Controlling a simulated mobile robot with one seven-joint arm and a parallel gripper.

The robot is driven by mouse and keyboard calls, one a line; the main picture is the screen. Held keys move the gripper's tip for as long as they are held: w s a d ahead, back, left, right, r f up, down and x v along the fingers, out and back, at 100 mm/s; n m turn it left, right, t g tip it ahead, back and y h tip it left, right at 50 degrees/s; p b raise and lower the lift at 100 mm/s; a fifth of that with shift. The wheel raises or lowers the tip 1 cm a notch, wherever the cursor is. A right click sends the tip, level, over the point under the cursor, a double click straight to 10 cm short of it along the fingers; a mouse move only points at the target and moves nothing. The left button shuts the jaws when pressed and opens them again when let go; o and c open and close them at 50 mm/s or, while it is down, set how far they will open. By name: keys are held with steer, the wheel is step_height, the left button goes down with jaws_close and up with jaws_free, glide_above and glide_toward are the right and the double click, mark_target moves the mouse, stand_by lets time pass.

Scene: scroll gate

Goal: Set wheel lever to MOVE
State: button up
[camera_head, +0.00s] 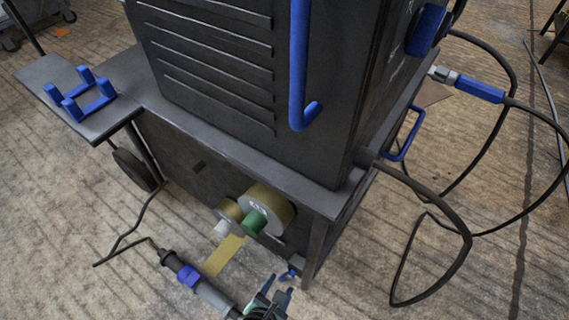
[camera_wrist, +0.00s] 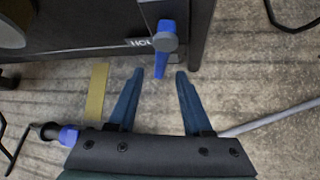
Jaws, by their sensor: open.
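The wheel lever (camera_wrist: 164,62) is a blue bar with a round grey pivot, low on the dark cart's corner. In the wrist view it points down the picture, and a partly covered white label reading "HOL" (camera_wrist: 140,43) sits left of the pivot. The lever also shows small in the head view (camera_head: 291,271), at the foot of the cart. My gripper (camera_wrist: 159,73) is open and empty. The lever's lower end appears between its two blue fingertips, with a gap on each side; I cannot tell the depth. In the head view my gripper (camera_head: 277,291) is just below the lever.
The dark cart (camera_head: 200,180) carries a large cabinet with a blue handle (camera_head: 299,65). Yellow tape reels (camera_head: 272,207) stick out left of the lever, with a strip hanging down. Black cables loop at right.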

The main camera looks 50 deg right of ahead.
mark_target(283, 280)
steer(key=b+x, duration=0.2)
steer(key=x, duration=0.3)
steer(key=shift+d+f+b, duration=0.1)
steer(key=shift+d+b, duration=0.05)
steer(key=shift+b, duration=0.25)
steer(key=shift+c, duration=0.3)
jaws_close()
stand_by(0.8)
